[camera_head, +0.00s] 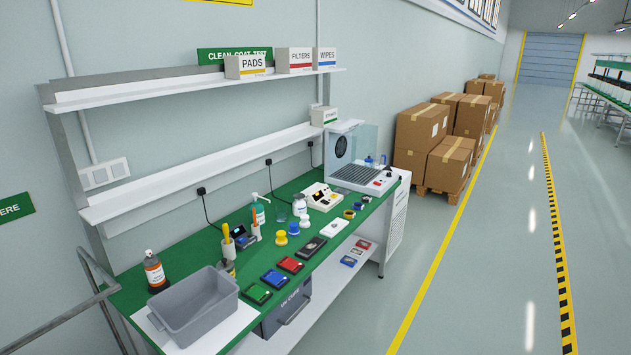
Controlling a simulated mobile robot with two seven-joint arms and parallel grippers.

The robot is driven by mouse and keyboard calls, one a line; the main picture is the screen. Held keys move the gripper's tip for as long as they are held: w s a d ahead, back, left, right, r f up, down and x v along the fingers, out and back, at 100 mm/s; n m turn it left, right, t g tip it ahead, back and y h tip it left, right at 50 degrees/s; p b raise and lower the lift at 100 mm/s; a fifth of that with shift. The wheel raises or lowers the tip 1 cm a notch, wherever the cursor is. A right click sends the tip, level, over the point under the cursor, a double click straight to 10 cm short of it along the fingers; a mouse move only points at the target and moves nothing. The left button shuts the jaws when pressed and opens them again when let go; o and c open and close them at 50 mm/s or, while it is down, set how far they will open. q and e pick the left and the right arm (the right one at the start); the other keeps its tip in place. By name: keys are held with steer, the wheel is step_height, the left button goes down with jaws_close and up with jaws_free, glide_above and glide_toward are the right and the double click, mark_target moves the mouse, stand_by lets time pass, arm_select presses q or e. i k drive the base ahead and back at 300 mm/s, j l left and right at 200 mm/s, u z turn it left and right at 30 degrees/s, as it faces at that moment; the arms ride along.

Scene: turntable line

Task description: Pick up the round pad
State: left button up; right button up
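No gripper or arm of mine shows in the head view. Small round items stand on the green workbench top (222,223). Near the middle are a yellow one (281,239), a blue one (293,228) and a white one (305,223). Farther right lie a yellow-and-dark round item (349,214), a small blue one (357,206) and a small yellow one (366,199). I cannot tell which of them is the round pad. A box labelled PADS (246,67) sits on the upper shelf; its inside is hidden.
A clear-hooded machine (357,178) stands at the far end.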

mark_target(294, 231)
steer(key=i, duration=1.2)
steer(key=i+l+u, duration=0.1)
steer(key=i, duration=1.05)
steer(key=i+l, duration=0.15)
steer(key=i, duration=1.05)
